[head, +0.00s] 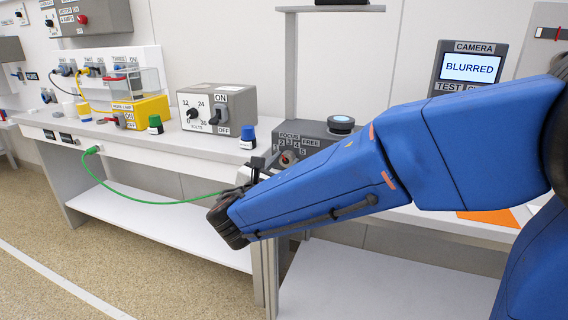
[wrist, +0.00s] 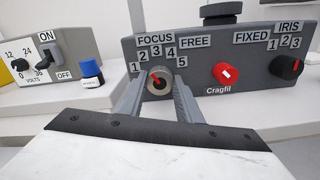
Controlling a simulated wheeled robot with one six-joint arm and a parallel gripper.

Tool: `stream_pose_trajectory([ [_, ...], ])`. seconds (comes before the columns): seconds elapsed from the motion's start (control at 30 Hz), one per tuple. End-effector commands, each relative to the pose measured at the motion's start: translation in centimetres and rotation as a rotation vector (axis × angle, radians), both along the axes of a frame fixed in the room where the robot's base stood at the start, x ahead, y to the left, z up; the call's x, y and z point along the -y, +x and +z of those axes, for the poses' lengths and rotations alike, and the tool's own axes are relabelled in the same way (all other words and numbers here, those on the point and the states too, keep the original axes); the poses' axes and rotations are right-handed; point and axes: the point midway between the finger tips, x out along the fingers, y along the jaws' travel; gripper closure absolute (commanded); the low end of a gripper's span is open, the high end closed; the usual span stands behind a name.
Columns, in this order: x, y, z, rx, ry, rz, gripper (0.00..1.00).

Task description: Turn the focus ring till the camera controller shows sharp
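The focus ring (wrist: 160,82) is a round metallic knob with a red mark, on a grey camera control box (wrist: 208,106). Its mark tilts up and left, towards the low end of the 1 to 5 scale. My gripper (wrist: 160,86) faces the ring, one finger on each side of it. Whether the fingers touch the ring cannot be made out. In the head view my gripper (head: 262,168) is at the box's front, partly hidden by my blue arm. The camera controller's screen (head: 470,67) reads BLURRED.
A red knob (wrist: 226,74) sits right of the ring, between FREE and FIXED. A black iris knob (wrist: 287,67) is farther right. A blue-capped piece (wrist: 90,72) and a grey volts box (wrist: 45,55) stand left. A green cable (head: 135,199) hangs before the bench.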

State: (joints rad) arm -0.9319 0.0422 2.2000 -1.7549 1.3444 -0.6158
Motion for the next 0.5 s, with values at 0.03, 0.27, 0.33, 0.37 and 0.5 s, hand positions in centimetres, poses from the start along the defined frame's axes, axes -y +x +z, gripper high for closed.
stream_pose_trajectory([
  [0.03,0.0,-0.01,-0.01,0.0,0.0,0.0,0.91],
  [0.27,0.01,-0.02,-0.01,0.009,0.024,0.0,0.91],
  [0.33,0.01,-0.02,-0.01,0.016,0.045,0.0,0.91],
  [0.37,0.02,-0.03,-0.03,0.021,0.058,0.0,0.91],
  [0.5,0.02,-0.03,-0.03,0.049,0.134,0.0,0.91],
])
